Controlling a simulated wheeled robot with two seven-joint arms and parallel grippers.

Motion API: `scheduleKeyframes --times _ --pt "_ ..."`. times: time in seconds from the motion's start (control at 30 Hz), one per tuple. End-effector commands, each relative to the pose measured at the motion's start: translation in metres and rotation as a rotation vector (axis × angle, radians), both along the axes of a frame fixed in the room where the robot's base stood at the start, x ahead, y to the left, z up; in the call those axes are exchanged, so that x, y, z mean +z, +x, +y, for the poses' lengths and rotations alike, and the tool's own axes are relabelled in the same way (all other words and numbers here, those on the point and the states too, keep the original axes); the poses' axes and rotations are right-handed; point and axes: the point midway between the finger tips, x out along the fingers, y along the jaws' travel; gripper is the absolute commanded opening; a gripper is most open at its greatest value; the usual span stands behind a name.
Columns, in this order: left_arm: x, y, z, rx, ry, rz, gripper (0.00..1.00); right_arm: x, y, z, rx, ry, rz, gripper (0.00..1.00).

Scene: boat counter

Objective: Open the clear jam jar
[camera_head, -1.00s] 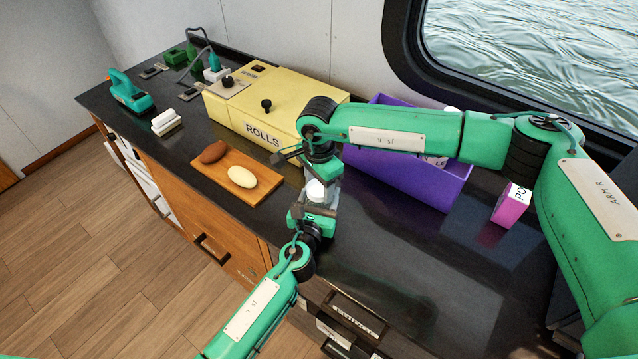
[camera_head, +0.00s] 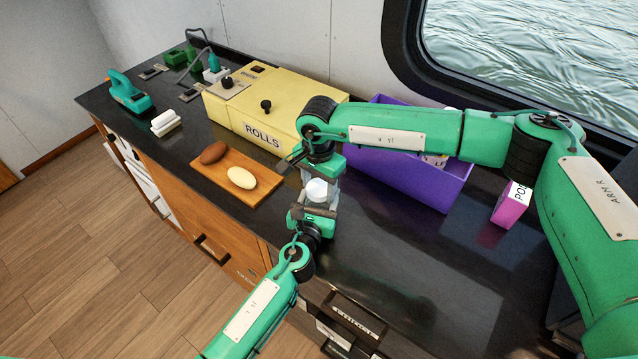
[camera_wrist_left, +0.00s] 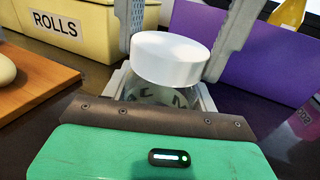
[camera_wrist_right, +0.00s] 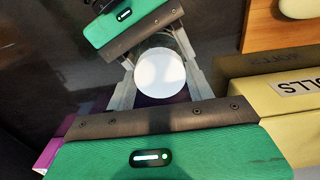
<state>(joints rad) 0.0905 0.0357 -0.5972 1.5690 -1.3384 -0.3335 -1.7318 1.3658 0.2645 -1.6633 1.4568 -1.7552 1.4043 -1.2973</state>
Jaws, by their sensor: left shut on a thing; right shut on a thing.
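The clear jam jar (camera_wrist_left: 160,95) has a white lid (camera_wrist_left: 170,58) on top. In the head view the lid (camera_head: 317,190) shows between my two grippers, over the dark counter. My left gripper (camera_head: 316,208) is shut on the jar's glass body from the front. My right gripper (camera_head: 322,182) comes from behind and is shut on the lid, with a finger on either side. In the right wrist view the round lid (camera_wrist_right: 160,72) hides most of the jar. In the left wrist view the lid looks slightly tilted; I cannot tell whether it is loose.
A wooden board (camera_head: 262,190) with a brown and a cream roll lies to the left. The yellow ROLLS box (camera_head: 235,112) and purple bin (camera_head: 400,178) stand behind. A pink box (camera_head: 511,205) stands right. The counter (camera_head: 420,255) at front right is clear.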

Motion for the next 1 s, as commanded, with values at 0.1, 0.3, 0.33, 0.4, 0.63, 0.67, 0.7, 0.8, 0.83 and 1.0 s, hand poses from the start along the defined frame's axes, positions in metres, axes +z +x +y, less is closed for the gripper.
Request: scheduleKeyframes --times 0.1,0.3,0.33,0.4,0.63,0.67,0.7,0.8,0.83,1.0 --pt "-0.003 -0.001 0.000 0.000 0.002 0.004 0.00 0.004 0.000 0.000 0.000 0.001 -0.001 0.26" --pt "-0.003 -0.001 0.000 0.000 0.002 0.004 0.00 0.011 0.000 0.000 -0.001 0.000 0.000 0.26" --pt "-0.003 -0.001 0.000 0.000 0.002 0.004 0.00 0.012 0.000 0.000 -0.001 0.000 0.000 0.26" --pt "-0.003 -0.001 0.000 0.000 0.002 0.004 0.00 0.015 0.000 0.000 -0.001 -0.001 -0.001 0.26" --pt "-0.003 -0.001 0.000 0.000 0.002 0.004 0.00 0.021 0.000 0.000 -0.001 0.000 -0.001 0.26" --pt "-0.003 -0.001 0.000 0.000 0.002 0.004 0.00 0.021 0.000 0.000 -0.001 0.001 -0.001 0.26" --pt "-0.003 -0.001 0.000 0.000 0.002 0.004 0.00 0.021 0.000 0.000 -0.001 0.000 0.000 0.26" --pt "-0.003 -0.001 0.000 0.000 0.002 0.004 0.00 0.021 0.000 0.000 -0.001 0.000 0.000 0.26" --pt "-0.003 -0.001 0.000 0.000 0.002 0.004 0.00 0.021 0.000 0.000 -0.001 0.000 0.000 0.26" --pt "-0.003 -0.001 0.000 0.000 0.002 0.004 0.00 0.025 0.000 0.000 -0.001 0.000 -0.001 0.26"
